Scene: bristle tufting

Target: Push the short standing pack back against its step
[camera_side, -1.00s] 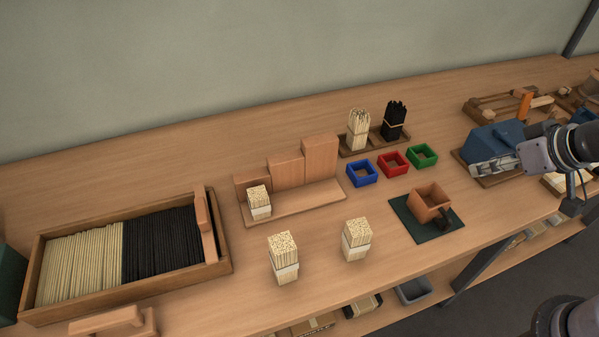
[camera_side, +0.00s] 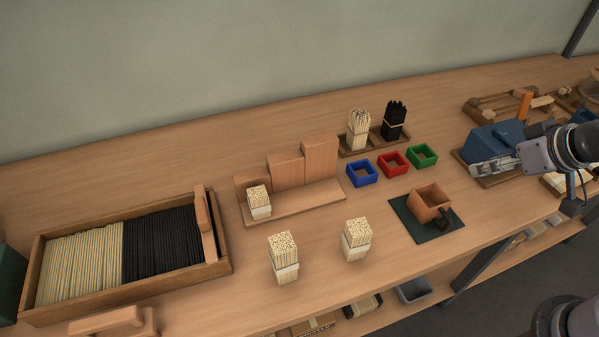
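The short pack (camera_side: 259,203), a pale banded bundle, stands upright on the base of the wooden stepped stand (camera_side: 304,206). It is in front of the lowest step (camera_side: 244,182), at the left end. It hides much of that step's face, so I cannot tell whether a gap is left between them. My gripper (camera_side: 505,164) is at the far right, beside the blue machine and well away from the pack. Its fingertips are small and blend with the machine, so their opening is unclear.
Two taller banded packs (camera_side: 284,262) (camera_side: 357,243) stand on the bench in front of the stand. A tray of pale and black bristles (camera_side: 128,289) lies left. Blue, red and green boxes (camera_side: 361,173) and a dark mat (camera_side: 408,219) with an orange-brown box lie right.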

